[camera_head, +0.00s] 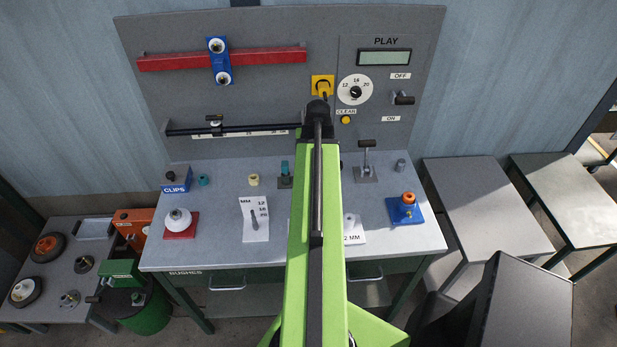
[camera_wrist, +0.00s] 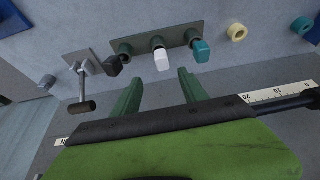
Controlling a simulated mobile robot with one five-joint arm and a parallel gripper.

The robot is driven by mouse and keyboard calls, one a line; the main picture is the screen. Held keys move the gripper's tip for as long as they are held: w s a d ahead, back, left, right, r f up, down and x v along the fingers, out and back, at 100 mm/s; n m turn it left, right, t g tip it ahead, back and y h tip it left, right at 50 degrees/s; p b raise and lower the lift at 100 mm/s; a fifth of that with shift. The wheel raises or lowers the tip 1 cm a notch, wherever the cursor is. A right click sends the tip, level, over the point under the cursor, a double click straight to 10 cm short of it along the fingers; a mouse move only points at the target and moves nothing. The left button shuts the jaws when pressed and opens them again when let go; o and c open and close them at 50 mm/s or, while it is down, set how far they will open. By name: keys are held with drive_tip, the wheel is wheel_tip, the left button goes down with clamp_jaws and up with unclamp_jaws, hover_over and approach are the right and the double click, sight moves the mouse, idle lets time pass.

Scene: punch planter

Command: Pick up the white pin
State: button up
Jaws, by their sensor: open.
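The white pin (camera_wrist: 162,60) stands in the middle of a dark grey holder plate (camera_wrist: 185,34) in the wrist view. A black pin (camera_wrist: 114,66) is on its left and a teal pin (camera_wrist: 201,51) on its right, each at its own socket. My gripper (camera_wrist: 160,77) is open, its two green fingers apart with nothing between them. In the picture the white pin lies just beyond the fingertips, roughly centred between them. I cannot tell the remaining distance. In the head view my arm hides the white pin; the teal pin (camera_head: 285,167) shows left of the arm.
A lever on a plate (camera_wrist: 83,88) stands left of the holder in the wrist view. A cream ring (camera_wrist: 237,32) lies to its right. The upright grey panel (camera_head: 270,75) with a ruler rail (camera_head: 240,130) rises behind the bench (camera_head: 270,260).

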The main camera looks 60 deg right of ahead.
drive_tip(key=b+x, duration=0.8)
drive_tip(key=x, duration=0.3)
drive_tip(key=shift+w+f+b, duration=0.1)
drive_tip(key=shift+f+b, duration=0.05)
drive_tip(key=shift+b, duration=0.2)
clamp_jaws()
